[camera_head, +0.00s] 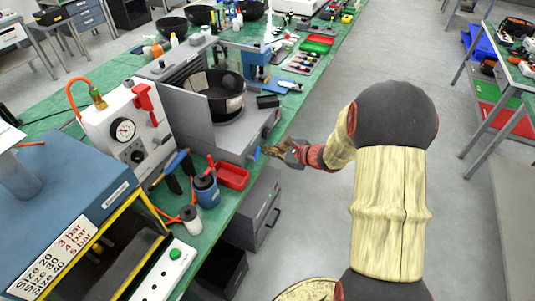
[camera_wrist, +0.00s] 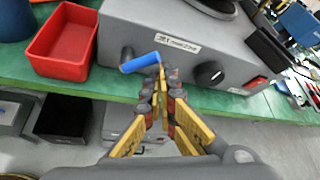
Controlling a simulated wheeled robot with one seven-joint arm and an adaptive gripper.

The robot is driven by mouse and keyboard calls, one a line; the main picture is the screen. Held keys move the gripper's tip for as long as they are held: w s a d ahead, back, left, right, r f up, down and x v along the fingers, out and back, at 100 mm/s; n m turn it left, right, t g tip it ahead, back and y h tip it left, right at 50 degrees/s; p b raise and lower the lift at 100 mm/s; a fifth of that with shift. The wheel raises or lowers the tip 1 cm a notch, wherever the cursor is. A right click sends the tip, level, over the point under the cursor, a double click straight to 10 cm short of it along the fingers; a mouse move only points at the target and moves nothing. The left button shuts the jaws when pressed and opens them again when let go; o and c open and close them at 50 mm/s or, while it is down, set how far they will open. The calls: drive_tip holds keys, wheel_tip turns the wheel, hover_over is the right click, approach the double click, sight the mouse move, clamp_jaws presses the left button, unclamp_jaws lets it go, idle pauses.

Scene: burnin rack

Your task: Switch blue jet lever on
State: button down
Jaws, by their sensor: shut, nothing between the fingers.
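The blue jet lever (camera_wrist: 140,62) is a short blue handle on the front of a grey machine (camera_wrist: 130,28), under a small white label. In the wrist view it lies nearly level, slightly tilted. My gripper (camera_wrist: 163,80) is shut and empty, with its fingertips at or just in front of the lever's right end. I cannot tell whether they touch it.
A red tray (camera_wrist: 62,42) stands left of the machine on the green bench top. A black knob (camera_wrist: 210,74) and a red switch (camera_wrist: 254,83) are right of the lever. A grey drawer cabinet (camera_head: 257,208) is under the bench. The aisle floor is clear.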

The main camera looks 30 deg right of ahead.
drive_tip(key=shift+s+a+r+b, duration=0.35)
drive_tip(key=shift+a+r, duration=0.15)
drive_tip(key=shift+r, duration=0.2)
drive_tip(key=shift+s+a+r, duration=0.2)
drive_tip(key=shift+s+a, duration=0.05)
drive_tip(key=shift+a, duration=0.1)
idle(1.8)
